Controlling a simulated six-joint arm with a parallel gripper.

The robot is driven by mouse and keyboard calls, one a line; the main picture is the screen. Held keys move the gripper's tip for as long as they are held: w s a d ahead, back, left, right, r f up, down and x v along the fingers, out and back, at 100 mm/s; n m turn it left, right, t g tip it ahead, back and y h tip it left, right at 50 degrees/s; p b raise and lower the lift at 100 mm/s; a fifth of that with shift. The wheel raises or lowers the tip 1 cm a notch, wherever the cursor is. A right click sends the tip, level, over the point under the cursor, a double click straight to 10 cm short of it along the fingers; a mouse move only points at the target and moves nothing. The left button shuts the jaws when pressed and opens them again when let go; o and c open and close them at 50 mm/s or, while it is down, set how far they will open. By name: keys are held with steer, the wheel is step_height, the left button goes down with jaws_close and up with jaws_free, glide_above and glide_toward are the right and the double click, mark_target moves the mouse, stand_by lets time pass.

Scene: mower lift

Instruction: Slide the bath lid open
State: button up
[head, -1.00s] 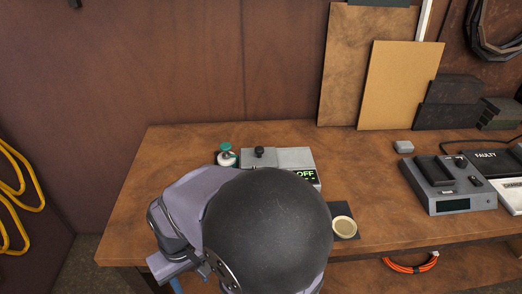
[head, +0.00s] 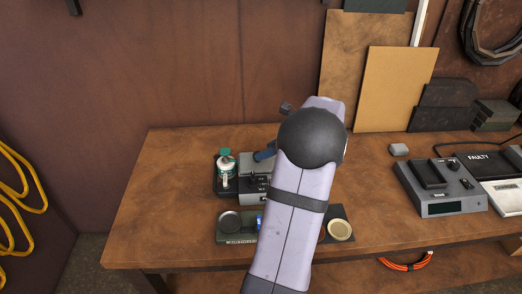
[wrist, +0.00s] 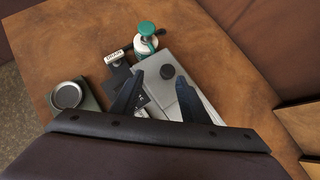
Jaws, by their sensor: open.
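The bath is a grey metal box (head: 255,190) on the bench, partly behind my arm in the head view. In the head view one blue finger (head: 265,153) shows at the bath's back, and the rest is hidden by my arm.
A green-capped bottle (head: 226,166) stands left of the bath. A round metal dish (head: 230,220) sits in front on a green base. A cream dish (head: 340,230) lies on a dark mat to the right. Electronic units (head: 440,190) stand further right. The bench's left end is clear.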

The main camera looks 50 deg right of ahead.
steer(key=shift+m, duration=0.4)
steer(key=shift+d+p+x, duration=0.25)
steer(key=shift+p+x, duration=0.05)
steer(key=shift+x, duration=0.8)
steer(key=shift+d+p+x, duration=0.25)
steer(key=shift+d+x, duration=0.05)
steer(key=shift+x, duration=0.8)
steer(key=shift+d+p+x, duration=0.25)
steer(key=shift+p+x, duration=0.05)
steer(key=shift+x, duration=0.75)
steer(key=shift+c, duration=0.6)
